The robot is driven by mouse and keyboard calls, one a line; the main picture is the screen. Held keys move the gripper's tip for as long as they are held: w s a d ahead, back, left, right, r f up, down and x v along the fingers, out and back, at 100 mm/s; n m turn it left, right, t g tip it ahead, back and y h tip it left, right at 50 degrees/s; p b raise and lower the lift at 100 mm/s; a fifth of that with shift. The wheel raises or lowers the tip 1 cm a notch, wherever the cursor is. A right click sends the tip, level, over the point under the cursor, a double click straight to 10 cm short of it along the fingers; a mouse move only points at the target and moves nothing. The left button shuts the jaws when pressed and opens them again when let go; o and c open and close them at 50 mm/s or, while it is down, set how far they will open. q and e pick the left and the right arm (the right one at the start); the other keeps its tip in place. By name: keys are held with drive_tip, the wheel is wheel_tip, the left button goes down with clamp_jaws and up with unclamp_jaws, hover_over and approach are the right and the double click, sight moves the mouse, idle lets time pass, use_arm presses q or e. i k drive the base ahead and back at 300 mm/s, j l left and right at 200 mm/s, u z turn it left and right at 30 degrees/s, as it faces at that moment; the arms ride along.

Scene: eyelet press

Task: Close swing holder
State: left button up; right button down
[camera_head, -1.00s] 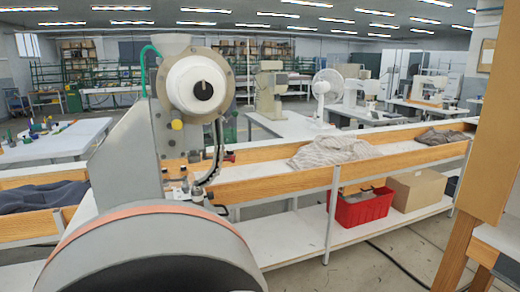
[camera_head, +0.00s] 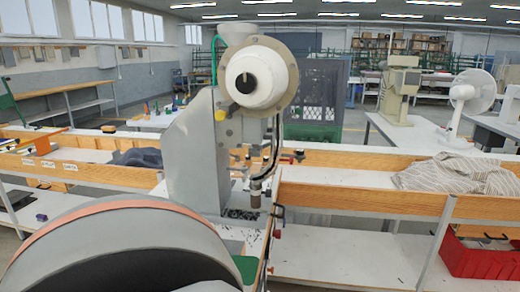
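The eyelet press stands near the middle of the view, with a grey body (camera_head: 192,155) and a white round hub with a black centre knob (camera_head: 246,83) at its upper part. Below the head, a small brown cylindrical part (camera_head: 255,196) hangs over the press's work area, beside a black curved hose. I cannot tell which small part is the swing holder, or whether it is open or closed. Neither of my grippers is in view.
A large grey rounded shape with an orange band (camera_head: 120,215) fills the lower left foreground. A wooden-edged bench (camera_head: 350,195) runs behind the press, with striped cloth (camera_head: 465,175) at right and dark cloth (camera_head: 140,158) at left. A red crate (camera_head: 480,262) sits low at right.

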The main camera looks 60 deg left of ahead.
sight(283, 155)
drive_tip(key=i+u, duration=0.15)
drive_tip(key=u, duration=0.35)
drive_tip(key=i+l+u, duration=0.1)
drive_tip(key=u, duration=0.4)
drive_tip(key=l+u, duration=0.25)
drive_tip(key=u, duration=0.2)
drive_tip(key=i, duration=0.05)
